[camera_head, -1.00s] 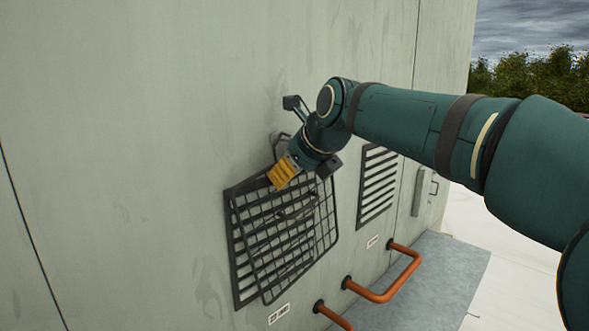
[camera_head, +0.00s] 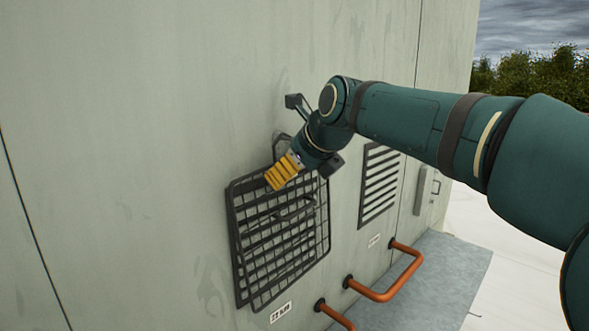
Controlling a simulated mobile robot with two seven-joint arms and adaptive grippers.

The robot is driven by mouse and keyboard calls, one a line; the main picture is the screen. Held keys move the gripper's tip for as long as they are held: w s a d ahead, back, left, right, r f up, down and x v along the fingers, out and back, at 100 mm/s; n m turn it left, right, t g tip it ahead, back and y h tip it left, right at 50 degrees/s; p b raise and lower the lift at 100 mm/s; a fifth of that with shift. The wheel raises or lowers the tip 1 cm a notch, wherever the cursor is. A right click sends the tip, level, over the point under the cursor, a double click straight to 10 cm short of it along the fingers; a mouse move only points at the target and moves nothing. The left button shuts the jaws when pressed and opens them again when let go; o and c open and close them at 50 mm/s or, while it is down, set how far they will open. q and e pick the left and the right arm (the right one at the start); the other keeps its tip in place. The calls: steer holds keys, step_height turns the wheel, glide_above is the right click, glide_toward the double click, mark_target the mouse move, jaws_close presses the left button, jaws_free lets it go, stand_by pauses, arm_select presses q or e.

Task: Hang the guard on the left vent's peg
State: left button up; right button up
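The guard (camera_head: 290,258), a dark wire grid, hangs in front of the left vent (camera_head: 239,285), a dark slatted panel on the pale wall. The guard covers most of this vent. My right gripper (camera_head: 282,172), with yellow fingers, is at the guard's top edge, near its hanging loop (camera_head: 279,143). Its fingers look close together, but I cannot tell whether they grip the guard. The peg is not clearly visible, so I cannot tell whether the loop is on it. My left gripper is not in view.
A second slatted vent (camera_head: 379,186) is on the wall to the right. A grey box with a handle (camera_head: 425,190) is farther right. The wall to the left is bare.

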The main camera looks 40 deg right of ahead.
steer(key=v, duration=1.2)
